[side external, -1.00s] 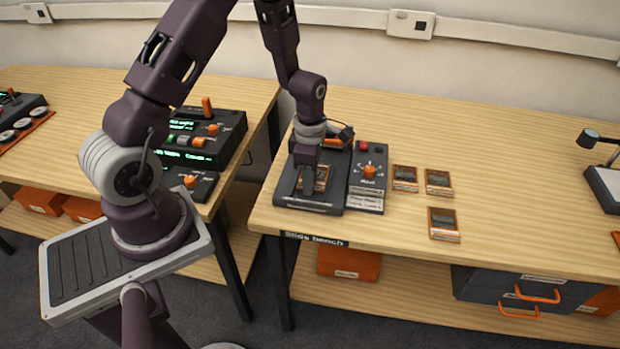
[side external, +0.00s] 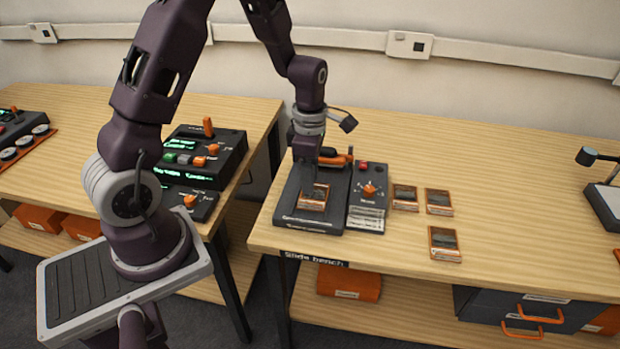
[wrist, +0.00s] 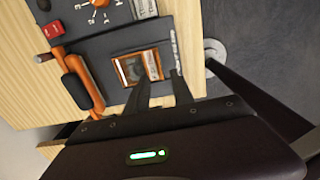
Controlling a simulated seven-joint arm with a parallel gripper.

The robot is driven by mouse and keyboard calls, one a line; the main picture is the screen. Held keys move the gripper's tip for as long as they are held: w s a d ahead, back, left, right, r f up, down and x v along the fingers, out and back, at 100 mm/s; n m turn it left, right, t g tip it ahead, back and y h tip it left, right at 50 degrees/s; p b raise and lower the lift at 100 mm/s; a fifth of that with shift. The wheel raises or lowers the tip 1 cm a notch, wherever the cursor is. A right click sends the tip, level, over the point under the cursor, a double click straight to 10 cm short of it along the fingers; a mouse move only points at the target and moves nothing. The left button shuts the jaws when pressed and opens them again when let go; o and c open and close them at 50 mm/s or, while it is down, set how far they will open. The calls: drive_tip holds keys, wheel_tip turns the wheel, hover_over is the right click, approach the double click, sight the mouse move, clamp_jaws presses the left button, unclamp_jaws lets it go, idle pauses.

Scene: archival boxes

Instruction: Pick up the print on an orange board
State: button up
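A small print on an orange board (side external: 313,197) lies on the front part of a dark flat device on the bench. In the wrist view the print (wrist: 138,68) lies just beyond my left fingertip. My gripper (side external: 312,165) is above and behind the print, clear of it. The wrist view shows my gripper (wrist: 162,80) with its two fingers apart and nothing between them. Three similar orange-edged prints lie on the wood to the right: one (side external: 405,198) beside the control box, one (side external: 438,202) further right, and one (side external: 444,244) nearer the front edge.
A control box (side external: 368,198) with an orange knob stands against the device's right side. An orange handle (wrist: 80,80) lies behind the print on the device. A lamp-like stand (side external: 603,185) is at the far right. The wood right of the prints is clear.

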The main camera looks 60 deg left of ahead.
sight(310, 199)
wheel_tip(310, 199, down, 7)
clamp_jaws()
idle(0.6)
